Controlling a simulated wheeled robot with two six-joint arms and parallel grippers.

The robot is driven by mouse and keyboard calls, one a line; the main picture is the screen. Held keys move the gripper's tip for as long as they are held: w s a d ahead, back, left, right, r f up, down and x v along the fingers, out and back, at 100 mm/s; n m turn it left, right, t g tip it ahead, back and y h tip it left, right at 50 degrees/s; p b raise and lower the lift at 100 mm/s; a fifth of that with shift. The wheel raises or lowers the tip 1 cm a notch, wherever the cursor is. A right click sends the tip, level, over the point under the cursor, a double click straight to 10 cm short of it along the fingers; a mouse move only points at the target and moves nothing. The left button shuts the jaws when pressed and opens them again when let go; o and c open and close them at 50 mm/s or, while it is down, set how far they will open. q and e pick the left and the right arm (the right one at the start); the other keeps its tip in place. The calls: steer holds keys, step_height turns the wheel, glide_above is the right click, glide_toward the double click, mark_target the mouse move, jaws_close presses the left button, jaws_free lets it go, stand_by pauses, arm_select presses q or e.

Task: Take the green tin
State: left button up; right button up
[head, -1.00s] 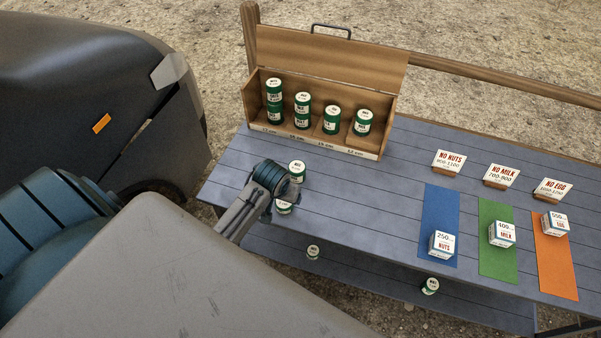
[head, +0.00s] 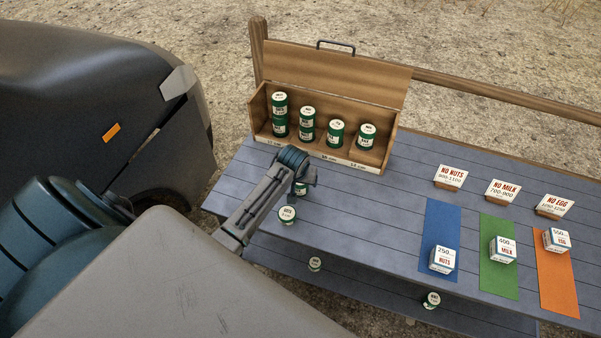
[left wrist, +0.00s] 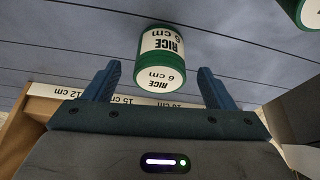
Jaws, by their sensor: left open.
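My left gripper (head: 303,182) is open above the table, by the rear of two loose green tins, in front of the wooden box. That tin (head: 301,189) is partly hidden by the gripper. In the left wrist view a green tin with a white label reading RICE 6 cm (left wrist: 160,62) stands just ahead of and between the two spread fingers (left wrist: 157,84), not gripped. The front loose green tin (head: 287,215) stands nearer the table's front edge; a green tin also shows at the top right corner of the wrist view (left wrist: 310,12). My right gripper is not in view.
The open wooden box (head: 390,148) holds several green tins in marked slots. Two more tins (head: 315,264) (head: 432,300) are on the lower bench. Blue (head: 437,215), green and orange mats with white boxes and signs lie to the right. The middle tabletop is clear.

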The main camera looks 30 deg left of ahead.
arm_select(q)
steer(key=shift+p+x, duration=0.55)
steer(key=shift+x, duration=1.55)
steer(key=shift+w, duration=0.1)
steer(key=shift+c, duration=0.4)
steer(key=c, duration=1)
